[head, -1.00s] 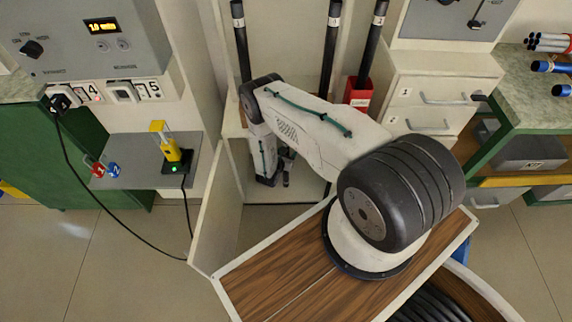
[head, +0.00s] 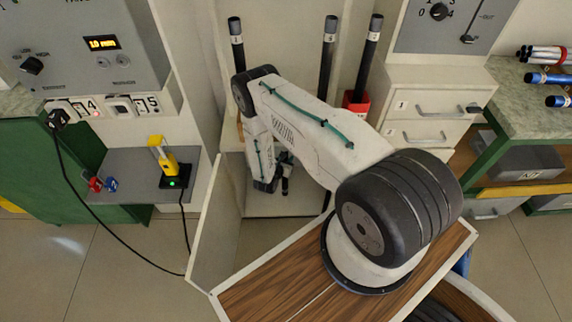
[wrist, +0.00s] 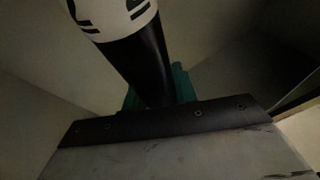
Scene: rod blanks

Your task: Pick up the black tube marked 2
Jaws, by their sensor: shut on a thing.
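Three black tubes with pale label bands stand upright in a pale cabinet in the head view: a left one (head: 237,52), a middle one (head: 327,65) and a right one (head: 370,55). Their numbers are too small to read surely. My gripper (head: 285,178) is low inside the cabinet, partly behind my arm. In the wrist view it is shut on a black tube (wrist: 140,62), with green pads (wrist: 183,84) at its sides. That tube's white band (wrist: 112,14) has black marks cut off by the frame edge, so I cannot read the number.
A red holder (head: 356,102) is at the right tube. The cabinet's open door (head: 210,230) stands at its left. A grey shelf (head: 130,188) with a yellow tool (head: 168,165) is further left. Drawers (head: 428,108) stand close on the right.

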